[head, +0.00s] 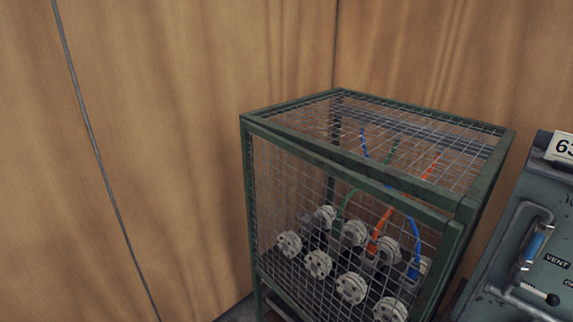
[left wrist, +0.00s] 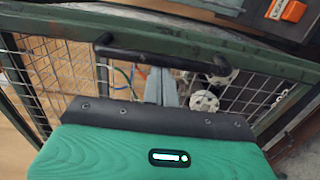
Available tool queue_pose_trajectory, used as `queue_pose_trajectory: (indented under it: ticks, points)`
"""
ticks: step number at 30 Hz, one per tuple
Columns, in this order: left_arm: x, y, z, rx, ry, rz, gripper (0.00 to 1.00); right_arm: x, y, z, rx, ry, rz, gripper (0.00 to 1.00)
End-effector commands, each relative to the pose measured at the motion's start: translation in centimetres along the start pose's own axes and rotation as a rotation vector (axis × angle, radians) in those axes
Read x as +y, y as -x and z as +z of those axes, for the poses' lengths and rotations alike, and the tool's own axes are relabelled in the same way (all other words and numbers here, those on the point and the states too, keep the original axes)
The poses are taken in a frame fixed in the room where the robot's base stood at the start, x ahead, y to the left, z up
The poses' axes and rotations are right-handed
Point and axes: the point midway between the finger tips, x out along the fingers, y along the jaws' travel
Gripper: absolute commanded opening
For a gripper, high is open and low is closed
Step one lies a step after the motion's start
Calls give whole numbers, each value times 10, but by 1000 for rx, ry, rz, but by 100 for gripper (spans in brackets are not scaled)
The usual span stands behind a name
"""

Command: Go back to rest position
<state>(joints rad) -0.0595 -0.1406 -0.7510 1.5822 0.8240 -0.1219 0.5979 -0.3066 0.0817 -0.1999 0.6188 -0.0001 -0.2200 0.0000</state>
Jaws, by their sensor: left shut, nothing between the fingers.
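The left wrist view shows my left gripper (left wrist: 160,76) shut and empty, its grey fingers reaching toward the wire mesh door of a green-framed cage. The fingertips lie close to the dark bar handle (left wrist: 135,55); I cannot tell whether they touch it. The head view shows neither gripper. There, the green cage (head: 245,160) stands in the corner, with several pale flanged fittings (head: 317,263) and coloured hoses inside. My right gripper is in neither view.
A grey-green panel (head: 545,215) with a blue handle and a VENT label stands right of the cage. Wooden walls (head: 170,120) close off the back and left. In the left wrist view an orange part (left wrist: 290,10) shows at top right.

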Motion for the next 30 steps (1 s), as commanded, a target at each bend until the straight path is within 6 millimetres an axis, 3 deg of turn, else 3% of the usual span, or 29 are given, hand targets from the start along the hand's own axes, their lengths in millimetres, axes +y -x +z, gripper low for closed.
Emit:
queue_pose_trajectory:
  ticks: [1,5,10,17,20,23,26,30]
  points:
    - [13,-2,35,-62,17,4,0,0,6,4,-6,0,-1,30]
    - [-12,2,28,-51,-17,-37,0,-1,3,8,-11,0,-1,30]
    - [-56,12,18,-37,-78,-117,0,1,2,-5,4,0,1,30]
    - [-147,44,-7,-21,-215,-288,0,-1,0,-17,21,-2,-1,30]
    - [-201,72,-22,-21,-295,-398,0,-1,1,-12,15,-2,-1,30]
    - [-263,113,-37,-36,-386,-531,0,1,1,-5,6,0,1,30]
    - [-321,162,-49,-69,-471,-664,0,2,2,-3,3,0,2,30]
    - [-394,242,-59,-143,-577,-847,0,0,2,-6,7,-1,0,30]
